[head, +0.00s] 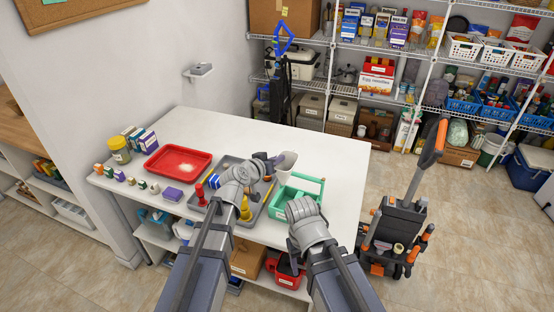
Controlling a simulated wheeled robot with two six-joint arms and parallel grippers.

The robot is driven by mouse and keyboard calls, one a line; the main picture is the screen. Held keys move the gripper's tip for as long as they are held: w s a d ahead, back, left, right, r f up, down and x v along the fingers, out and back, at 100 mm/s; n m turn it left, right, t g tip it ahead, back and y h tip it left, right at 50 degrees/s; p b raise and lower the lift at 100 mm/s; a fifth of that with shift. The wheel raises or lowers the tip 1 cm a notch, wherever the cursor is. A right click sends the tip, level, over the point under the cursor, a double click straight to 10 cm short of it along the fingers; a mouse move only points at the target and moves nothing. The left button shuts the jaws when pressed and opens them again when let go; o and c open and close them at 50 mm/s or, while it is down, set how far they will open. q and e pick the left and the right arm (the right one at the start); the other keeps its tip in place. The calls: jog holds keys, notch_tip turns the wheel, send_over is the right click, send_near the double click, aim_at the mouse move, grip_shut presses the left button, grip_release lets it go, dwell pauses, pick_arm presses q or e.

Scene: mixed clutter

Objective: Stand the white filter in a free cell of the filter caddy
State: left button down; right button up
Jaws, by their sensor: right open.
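A green carrier with a raised handle and a white label, which looks like the filter caddy (281,213), stands near the table's front right. My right arm partly covers it, and its cells cannot be made out. A white rounded piece (288,160), possibly the white filter, is just behind the caddy. My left gripper (271,164) is over the grey tray, right beside the white piece; whether it touches or holds it cannot be told. My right gripper (293,246) is open, low in front of the caddy at the table's front edge, with its fingers mostly hidden.
A grey tray (228,160) holds red and yellow pieces, partly under my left arm. A red tray (178,163), a jar (119,150), boxes and several small bottles stand on the left. The white table's back (222,123) is clear. A wheeled cart (396,225) stands right of the table.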

pick_arm(q)
jog(key=shift+f+b, duration=5.55)
jog(key=shift+f, duration=0.1)
jog(key=shift+f+b, duration=0.35)
jog(key=c, duration=1)
grip_release()
jog(key=p+v, duration=0.3)
jog(key=v, duration=0.4)
jog(key=shift+s+a, duration=0.2)
jog(key=shift+s, duration=0.15)
